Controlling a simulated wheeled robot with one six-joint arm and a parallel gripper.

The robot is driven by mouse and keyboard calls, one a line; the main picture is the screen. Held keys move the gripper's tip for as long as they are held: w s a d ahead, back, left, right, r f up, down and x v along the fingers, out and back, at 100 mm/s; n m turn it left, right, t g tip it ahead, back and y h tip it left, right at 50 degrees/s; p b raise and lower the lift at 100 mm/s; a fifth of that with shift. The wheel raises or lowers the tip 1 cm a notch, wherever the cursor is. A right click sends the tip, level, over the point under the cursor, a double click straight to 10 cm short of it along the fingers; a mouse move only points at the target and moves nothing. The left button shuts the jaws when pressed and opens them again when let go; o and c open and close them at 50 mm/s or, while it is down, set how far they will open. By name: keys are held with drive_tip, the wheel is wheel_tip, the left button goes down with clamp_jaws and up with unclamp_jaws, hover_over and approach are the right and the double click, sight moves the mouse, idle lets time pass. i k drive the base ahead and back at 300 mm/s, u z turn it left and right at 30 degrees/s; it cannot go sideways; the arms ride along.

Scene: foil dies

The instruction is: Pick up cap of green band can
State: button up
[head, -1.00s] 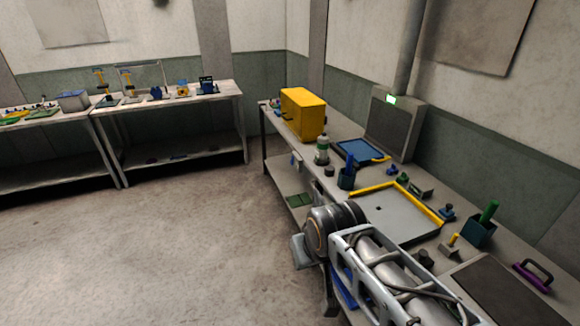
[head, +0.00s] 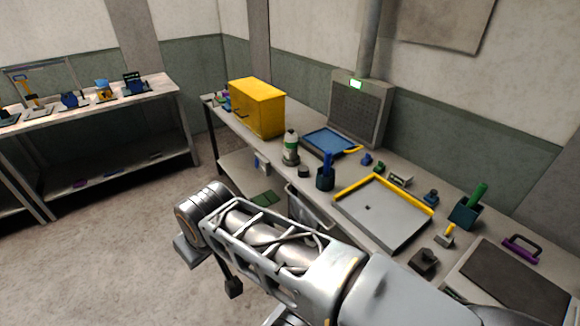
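The green band can (head: 290,155) stands upright on the long bench, just in front of the yellow cabinet. It is pale with a green band around it and a greyish rounded top (head: 291,135). The top is too small to tell exactly where the cap meets the can. A small dark round piece (head: 303,172) lies on the bench beside the can; I cannot tell what it is. My arm crosses the lower middle of the head view, with its elbow left of the bench. I cannot make out my gripper's fingers in this view.
Near the can are a yellow cabinet (head: 257,108), a blue tray (head: 328,141) and a dark cup with a blue handle (head: 326,177). A grey tray with yellow edges (head: 380,222) lies closer. A second bench (head: 95,118) stands left. Floor between is clear.

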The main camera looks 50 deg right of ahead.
sight(303, 172)
drive_tip(key=z, duration=0.35)
drive_tip(key=i, duration=0.75)
drive_tip(key=z, duration=1.1)
drive_tip(key=i, duration=0.45)
drive_tip(key=z, duration=0.45)
